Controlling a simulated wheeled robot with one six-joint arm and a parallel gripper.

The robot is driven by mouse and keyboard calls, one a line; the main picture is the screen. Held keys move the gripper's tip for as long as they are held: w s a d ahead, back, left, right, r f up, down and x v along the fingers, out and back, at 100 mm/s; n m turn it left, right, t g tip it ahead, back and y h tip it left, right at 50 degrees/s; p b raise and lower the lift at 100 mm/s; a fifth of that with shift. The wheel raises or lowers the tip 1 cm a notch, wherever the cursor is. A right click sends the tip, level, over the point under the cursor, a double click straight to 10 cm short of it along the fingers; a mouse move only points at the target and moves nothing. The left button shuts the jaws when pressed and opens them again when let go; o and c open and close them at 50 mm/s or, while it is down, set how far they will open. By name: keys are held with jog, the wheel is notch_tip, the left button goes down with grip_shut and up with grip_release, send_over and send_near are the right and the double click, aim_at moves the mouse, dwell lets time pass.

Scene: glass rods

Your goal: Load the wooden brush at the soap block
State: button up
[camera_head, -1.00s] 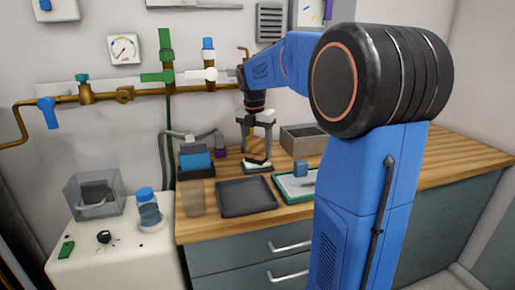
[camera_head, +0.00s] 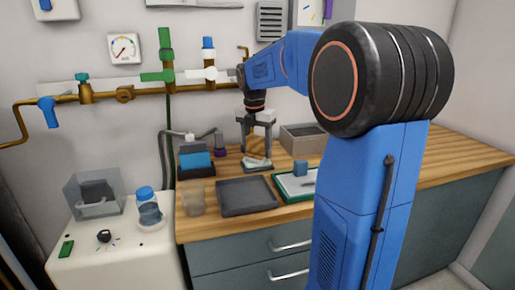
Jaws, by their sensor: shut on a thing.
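My gripper (camera_head: 256,152) points down over the back of the wooden counter, its two fingers a little apart. It is shut on the wooden brush, which is too small and blurred to make out clearly between the fingers now. A pale block (camera_head: 257,163), likely the soap block, lies at the fingertips on the counter. I cannot tell whether the brush touches it.
A dark tray (camera_head: 246,209) and a green-edged white board with a blue cube (camera_head: 300,169) lie in front. A grey bin (camera_head: 322,137) stands right, a blue sponge-like block (camera_head: 196,160) and a clear cup (camera_head: 193,206) left. Pipes (camera_head: 105,95) run behind.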

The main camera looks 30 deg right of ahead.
aim_at(258, 136)
jog(key=shift+r, duration=3.45)
